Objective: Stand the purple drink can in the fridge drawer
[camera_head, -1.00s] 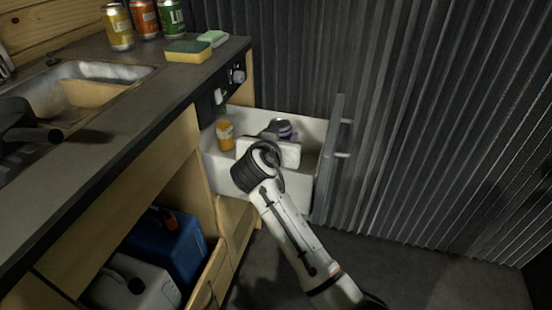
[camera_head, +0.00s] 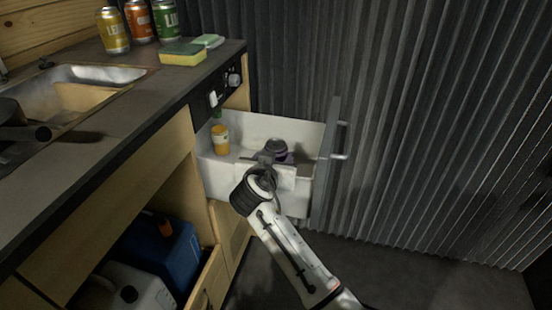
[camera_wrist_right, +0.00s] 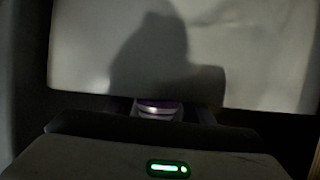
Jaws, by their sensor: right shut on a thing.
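The fridge drawer (camera_head: 310,135) is pulled out, white inside, at the end of the counter. The purple drink can (camera_head: 282,157) is inside the drawer's walls, mostly hidden behind my right gripper (camera_head: 277,152). The gripper is shut on it. In the right wrist view a purple and silver part of the can (camera_wrist_right: 158,107) shows between the fingers (camera_wrist_right: 160,110). The can looks about upright; whether its base touches the drawer floor is hidden. My left gripper is not in view.
A jar with orange contents (camera_head: 221,140) stands in the drawer's left part, with a green item (camera_head: 216,114) behind it. Several cans, a sponge (camera_head: 183,53) and a sink (camera_head: 100,75) are on the counter. A ribbed dark wall (camera_head: 430,130) stands right of the drawer.

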